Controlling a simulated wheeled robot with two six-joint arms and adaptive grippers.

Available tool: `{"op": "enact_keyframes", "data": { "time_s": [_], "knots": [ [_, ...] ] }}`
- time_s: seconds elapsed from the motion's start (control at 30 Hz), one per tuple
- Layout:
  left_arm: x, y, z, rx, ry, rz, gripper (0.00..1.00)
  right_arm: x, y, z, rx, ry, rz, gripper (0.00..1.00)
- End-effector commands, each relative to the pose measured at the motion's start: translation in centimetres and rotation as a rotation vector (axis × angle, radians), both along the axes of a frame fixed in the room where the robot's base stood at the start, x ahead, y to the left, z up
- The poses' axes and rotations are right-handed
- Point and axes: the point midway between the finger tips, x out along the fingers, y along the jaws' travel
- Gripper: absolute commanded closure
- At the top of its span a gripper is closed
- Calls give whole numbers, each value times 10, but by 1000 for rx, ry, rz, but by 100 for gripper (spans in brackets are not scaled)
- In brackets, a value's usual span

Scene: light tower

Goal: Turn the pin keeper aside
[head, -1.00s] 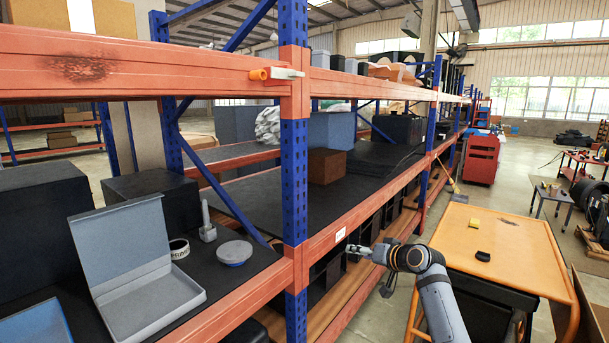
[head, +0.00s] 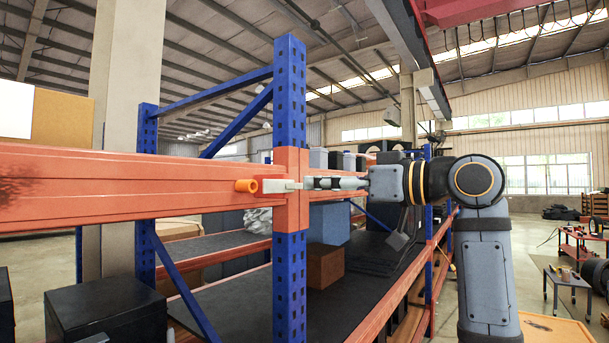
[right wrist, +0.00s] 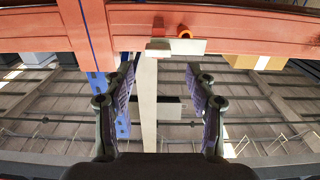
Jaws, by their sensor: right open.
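The pin keeper (head: 280,186), a small whitish plate, sits on the front of the orange beam by the blue upright. An orange pin (head: 246,185) sticks out at its left end. In the right wrist view the keeper (right wrist: 185,47) lies crosswise near the top, with the pin (right wrist: 185,34) just behind it. My right gripper (head: 322,183) is at the keeper's height, just to its right in the head view. In the right wrist view my gripper (right wrist: 160,88) is open and empty, its fingers apart and pointing at the beam. My left gripper is out of view.
The orange beam (head: 120,186) runs left from the blue upright (head: 289,100). A shelf below holds a brown box (head: 324,265) and dark boxes (head: 110,310). An orange table (head: 555,330) stands at lower right, with open floor beyond.

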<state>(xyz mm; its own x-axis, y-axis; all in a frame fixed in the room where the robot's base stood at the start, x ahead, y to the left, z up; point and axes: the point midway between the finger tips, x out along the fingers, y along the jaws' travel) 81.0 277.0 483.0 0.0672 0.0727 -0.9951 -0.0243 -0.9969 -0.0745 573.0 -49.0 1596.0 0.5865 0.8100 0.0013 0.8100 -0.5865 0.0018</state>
Motion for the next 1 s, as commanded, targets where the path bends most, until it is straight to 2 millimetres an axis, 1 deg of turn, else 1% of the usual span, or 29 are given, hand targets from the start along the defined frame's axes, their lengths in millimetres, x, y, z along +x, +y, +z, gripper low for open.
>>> {"op": "enact_keyframes", "data": {
  "time_s": [0.03,0.1,0.2,0.3,0.4,0.6,0.63,1.0],
  "knots": [
    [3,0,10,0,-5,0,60,6,10,5,2,2,5,43],
    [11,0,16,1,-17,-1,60,14,21,4,2,4,4,43],
    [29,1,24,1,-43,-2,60,23,32,4,3,2,2,43],
    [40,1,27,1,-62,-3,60,29,39,2,1,2,0,43],
    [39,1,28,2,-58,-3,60,31,42,1,1,0,-1,43],
    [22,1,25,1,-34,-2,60,32,42,0,1,-1,-2,43],
    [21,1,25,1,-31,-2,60,32,42,0,1,0,-2,45],
    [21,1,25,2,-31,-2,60,31,42,0,1,-1,-2,95]
  ]
}}
